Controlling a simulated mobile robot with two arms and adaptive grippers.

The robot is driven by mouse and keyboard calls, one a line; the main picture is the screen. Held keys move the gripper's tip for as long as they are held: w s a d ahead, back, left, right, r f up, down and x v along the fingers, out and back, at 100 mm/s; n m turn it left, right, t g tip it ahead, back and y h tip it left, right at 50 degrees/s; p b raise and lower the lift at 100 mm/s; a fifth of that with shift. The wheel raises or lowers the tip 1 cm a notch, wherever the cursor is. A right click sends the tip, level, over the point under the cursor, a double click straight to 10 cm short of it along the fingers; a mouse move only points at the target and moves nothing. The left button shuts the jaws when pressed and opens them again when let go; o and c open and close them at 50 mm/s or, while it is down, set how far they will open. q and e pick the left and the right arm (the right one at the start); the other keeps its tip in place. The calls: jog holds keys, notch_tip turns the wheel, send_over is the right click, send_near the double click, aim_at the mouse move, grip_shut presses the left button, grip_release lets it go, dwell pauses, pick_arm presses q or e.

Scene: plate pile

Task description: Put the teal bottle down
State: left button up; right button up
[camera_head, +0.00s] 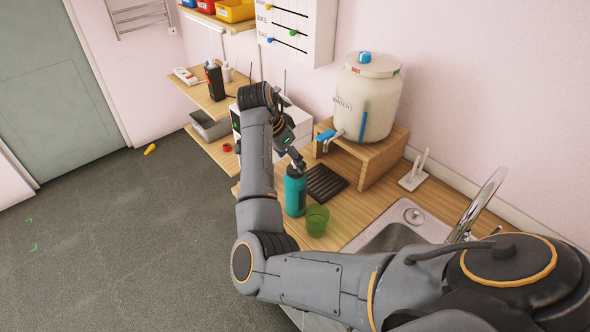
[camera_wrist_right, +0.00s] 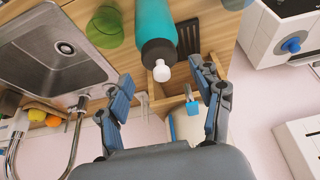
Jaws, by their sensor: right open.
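The teal bottle (camera_head: 295,192) stands upright on the wooden counter (camera_head: 338,222), beside a green cup (camera_head: 317,220). My right gripper (camera_head: 298,163) is at the top of the bottle. In the right wrist view the teal bottle (camera_wrist_right: 155,25) shows its dark shoulder and white cap. There my right gripper (camera_wrist_right: 161,72) has its fingers spread, with the cap appearing between the fingertips and a gap on each side. The green cup also shows in this view (camera_wrist_right: 105,27). My left gripper is not in view.
A dark drip mat (camera_head: 326,184) lies behind the bottle. A water dispenser (camera_head: 366,100) with a blue tap stands on a wooden stand (camera_head: 385,156). A sink (camera_head: 395,238) with a tall faucet is to the right. A white machine (camera_head: 296,125) stands behind my arm.

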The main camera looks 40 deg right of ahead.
jog(key=b+v, duration=0.2)
jog(key=v, duration=0.5)
dwell(0.4)
